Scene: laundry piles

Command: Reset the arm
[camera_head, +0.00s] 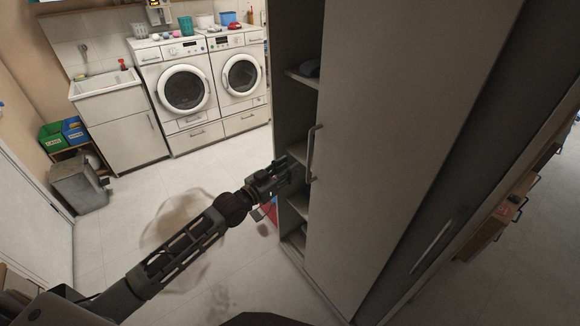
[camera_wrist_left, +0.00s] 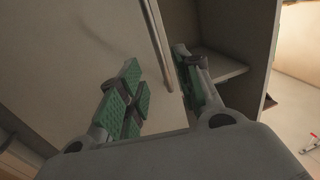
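My left arm comes in from the left in the head view. Its gripper (camera_head: 284,172) is at the open side of a tall grey cabinet, near the edge of the cabinet door (camera_head: 400,130). In the left wrist view the gripper (camera_wrist_left: 158,62) has its two green-padded fingers spread apart. One finger is over the door's face and the other is towards the cabinet's inside. The door handle (camera_wrist_left: 158,45) runs between them in the picture; whether they touch the door, I cannot tell. The right gripper is not in view.
The cabinet's shelves (camera_head: 301,77) show behind the partly open door. Two white washing machines (camera_head: 184,90) and a sink cabinet (camera_head: 128,140) stand at the back. A grey bin (camera_head: 79,187) is at the left. The tiled floor between is mostly clear.

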